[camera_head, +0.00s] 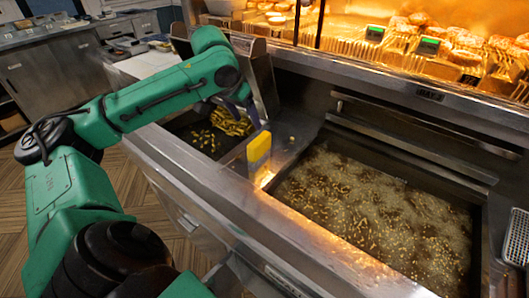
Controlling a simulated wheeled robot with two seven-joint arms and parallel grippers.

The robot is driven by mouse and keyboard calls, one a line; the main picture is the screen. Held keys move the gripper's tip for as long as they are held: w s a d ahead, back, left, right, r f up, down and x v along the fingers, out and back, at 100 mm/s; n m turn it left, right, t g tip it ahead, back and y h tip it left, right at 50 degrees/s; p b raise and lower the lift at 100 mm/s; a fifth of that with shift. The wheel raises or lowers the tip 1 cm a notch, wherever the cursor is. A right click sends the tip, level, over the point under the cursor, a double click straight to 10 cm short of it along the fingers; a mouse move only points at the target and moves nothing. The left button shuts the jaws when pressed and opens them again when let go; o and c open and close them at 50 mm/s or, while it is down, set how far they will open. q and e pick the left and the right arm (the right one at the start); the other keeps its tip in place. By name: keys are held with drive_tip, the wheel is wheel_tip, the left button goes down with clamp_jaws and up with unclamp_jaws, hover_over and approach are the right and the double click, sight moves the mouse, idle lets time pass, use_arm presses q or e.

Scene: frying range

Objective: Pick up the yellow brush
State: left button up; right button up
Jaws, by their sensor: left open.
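The yellow brush (259,152) shows as a yellow block standing roughly upright at the front of the metal strip between the fries bin and the fryer vat. My left gripper (250,115) comes down from my green left arm, just above and behind the brush in the picture. It is open; its fingers are small and dark, and I cannot tell whether they touch the brush. No other part of the brush can be made out. My right gripper is not in view.
A wide fryer vat (375,215) of bubbling oil lies right of the brush. A bin (200,136) with fries lies to its left. The steel front ledge (215,185) runs before both. A lit food display (430,50) stands behind. A wire basket (517,238) is at far right.

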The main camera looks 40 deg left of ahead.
sight(258, 140)
use_arm(q)
drive_tip(key=p+x, duration=0.1)
drive_tip(key=x, duration=0.2)
drive_tip(key=shift+w+d+f, duration=0.1)
drive_tip(key=shift+w+f, duration=0.1)
drive_tip(key=shift+f, duration=0.1)
drive_tip(key=p+x, duration=0.2)
drive_tip(key=x, duration=0.8)
drive_tip(key=shift+w+f+p, duration=0.15)
drive_tip(key=shift+f+p, duration=0.1)
drive_tip(key=shift+p, duration=0.15)
drive_tip(key=shift+w+f, duration=0.1)
drive_tip(key=shift+f, duration=0.05)
clamp_jaws()
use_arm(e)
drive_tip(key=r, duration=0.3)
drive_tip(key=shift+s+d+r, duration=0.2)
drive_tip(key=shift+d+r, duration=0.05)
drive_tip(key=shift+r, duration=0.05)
